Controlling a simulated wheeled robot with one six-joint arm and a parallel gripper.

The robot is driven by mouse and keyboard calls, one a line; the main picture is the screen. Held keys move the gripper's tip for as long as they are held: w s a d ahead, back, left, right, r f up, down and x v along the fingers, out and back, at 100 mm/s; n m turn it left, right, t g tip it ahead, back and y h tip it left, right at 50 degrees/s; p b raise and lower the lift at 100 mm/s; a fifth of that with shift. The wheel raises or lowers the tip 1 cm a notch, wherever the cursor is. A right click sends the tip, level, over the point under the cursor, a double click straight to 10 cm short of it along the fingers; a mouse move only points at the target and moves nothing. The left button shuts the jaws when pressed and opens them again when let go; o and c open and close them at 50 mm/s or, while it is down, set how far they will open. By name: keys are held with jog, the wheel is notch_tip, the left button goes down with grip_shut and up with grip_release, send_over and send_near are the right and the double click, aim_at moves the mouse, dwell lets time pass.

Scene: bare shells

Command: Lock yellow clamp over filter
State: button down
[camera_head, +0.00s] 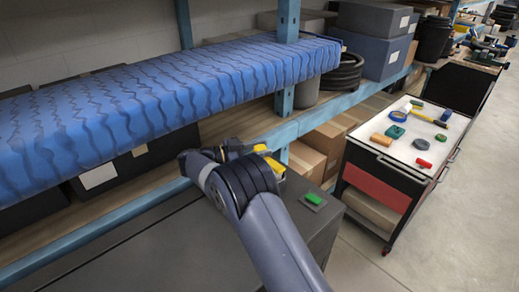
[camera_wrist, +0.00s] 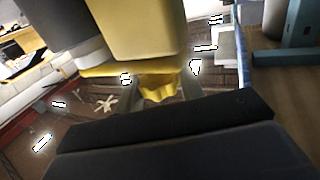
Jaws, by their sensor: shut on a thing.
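The yellow clamp (camera_wrist: 135,28) fills the upper middle of the wrist view. Its lower yellow tab (camera_wrist: 160,86) sits between the two fingers of my gripper (camera_wrist: 161,92), which is shut on it. In the head view, small yellow parts of the clamp (camera_head: 274,163) show just beyond my wrist. My gripper (camera_head: 246,151) is there too, mostly hidden by my dark arm. A grey rounded body (camera_wrist: 92,55) stands beside the clamp in the wrist view; I cannot tell whether it is the filter. Whether the clamp is locked cannot be seen.
A dark cabinet (camera_head: 150,248) with a green button (camera_head: 313,198) lies below my arm. A long blue treaded block (camera_head: 150,95) rests on the shelf behind. A blue shelf post (camera_head: 287,60) stands near my gripper. A cart (camera_head: 425,140) with small parts stands right; floor is free beyond.

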dwell(0.4)
jog(key=c, duration=1)
grip_release()
jog(key=shift+d, duration=0.15)
jog(key=shift+o, duration=0.2)
jog(key=shift+s, duration=0.1)
jog(key=b+v, duration=0.2)
jog(key=v, duration=0.9)
jog(key=shift+d, duration=0.1)
jog(key=p+x, duration=0.2)
jog(key=x, duration=0.8)
jog(key=shift+w+d+r, duration=0.15)
jog(key=shift+w+d, duration=0.05)
jog(key=shift+d, duration=0.1)
